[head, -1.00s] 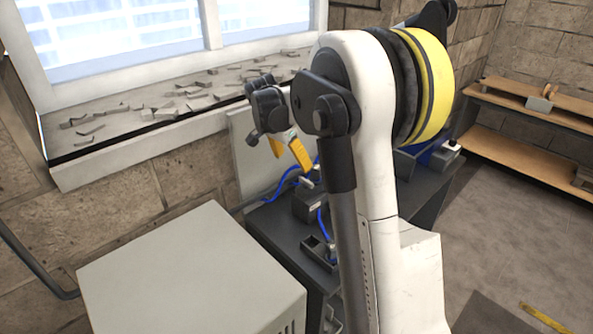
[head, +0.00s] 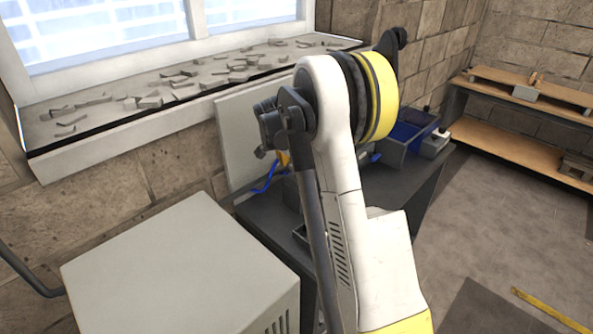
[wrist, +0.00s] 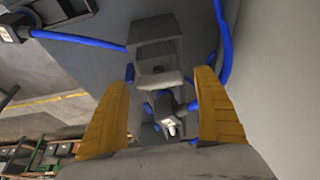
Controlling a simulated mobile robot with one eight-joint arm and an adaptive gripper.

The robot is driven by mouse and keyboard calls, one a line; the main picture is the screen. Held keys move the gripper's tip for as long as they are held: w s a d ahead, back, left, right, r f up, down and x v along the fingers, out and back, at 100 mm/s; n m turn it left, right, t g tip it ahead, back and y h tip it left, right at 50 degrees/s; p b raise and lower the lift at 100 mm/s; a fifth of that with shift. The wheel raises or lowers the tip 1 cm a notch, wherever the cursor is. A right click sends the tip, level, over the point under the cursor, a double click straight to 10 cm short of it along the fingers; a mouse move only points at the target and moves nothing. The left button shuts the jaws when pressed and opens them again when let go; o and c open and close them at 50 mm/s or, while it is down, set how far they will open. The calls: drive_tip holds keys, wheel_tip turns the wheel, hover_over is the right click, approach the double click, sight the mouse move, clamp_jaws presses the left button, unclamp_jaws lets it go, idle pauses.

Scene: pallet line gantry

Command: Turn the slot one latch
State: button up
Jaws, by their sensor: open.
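My gripper (wrist: 165,118) shows in the wrist view with its two yellow fingers apart, one on each side of a grey block-like fixture (wrist: 157,55). A small part with a light metal tip (wrist: 171,129) lies between the fingers; I cannot tell whether it is the slot one latch. No finger visibly closes on anything. In the head view my arm hides most of the gripper; only a bit of yellow finger (head: 283,158) shows above the dark bench (head: 262,222). The fixtures there are mostly hidden behind the arm.
Blue hoses (wrist: 225,45) run close to the fingers. A pale panel (head: 235,135) stands behind the bench. A grey cabinet (head: 180,265) is at the front left. A blue-lined bin (head: 408,137) sits at the bench's far end. Floor at the right is mostly clear.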

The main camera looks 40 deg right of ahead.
drive_tip(key=c, duration=1.2)
drive_tip(key=shift+n, duration=0.3)
drive_tip(key=n+t+y, duration=0.1)
drive_tip(key=n+t, duration=0.1)
drive_tip(key=n, duration=0.3)
drive_tip(key=shift+p, duration=0.3)
drive_tip(key=n+y, duration=0.1)
drive_tip(key=n, duration=0.2)
drive_tip(key=n+t+y, duration=0.1)
drive_tip(key=n, duration=0.2)
drive_tip(key=shift+n+t, duration=0.3)
